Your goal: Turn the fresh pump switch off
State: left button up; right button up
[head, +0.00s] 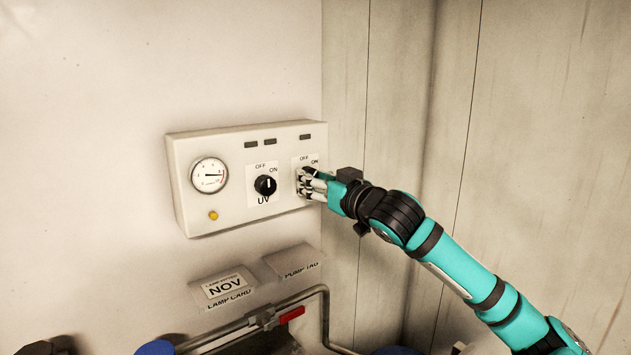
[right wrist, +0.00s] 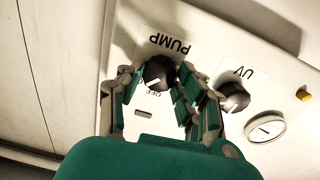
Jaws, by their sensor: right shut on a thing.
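The pump switch is a black knob (right wrist: 159,72) beside the word PUMP on a white label. It also shows partly in the head view (head: 307,170), mostly hidden by my fingers. My right gripper (head: 308,183) is at the right end of the control panel (head: 230,217). In the right wrist view its fingers (right wrist: 157,76) lie on both sides of the knob and are shut on it. A white pointer mark on the knob slants toward the lower left, near the OFF lettering; its exact setting is hard to tell. My left gripper is not in view.
The UV knob (head: 265,186) sits close left of the pump switch, near my fingers. A round gauge (head: 209,175) and a yellow lamp (head: 213,215) are further left. Below are label cards (head: 224,286) and a pipe with a red-handled valve (head: 291,314). A wall stands right of the panel.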

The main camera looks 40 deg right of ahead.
jog(key=shift+f+n+b, duration=0.1)
jog(key=shift+n+b, duration=0.45)
jog(key=shift+n, duration=3.75)
jog(key=o, duration=1.2)
jog(key=shift+c, duration=0.2)
jog(key=shift+s, duration=0.1)
jog(key=s+a, duration=0.1)
jog(key=s, duration=1)
jog(key=shift+s+a+f, duration=0.15)
jog(key=shift+s+a, duration=0.1)
jog(key=shift+s, duration=0.15)
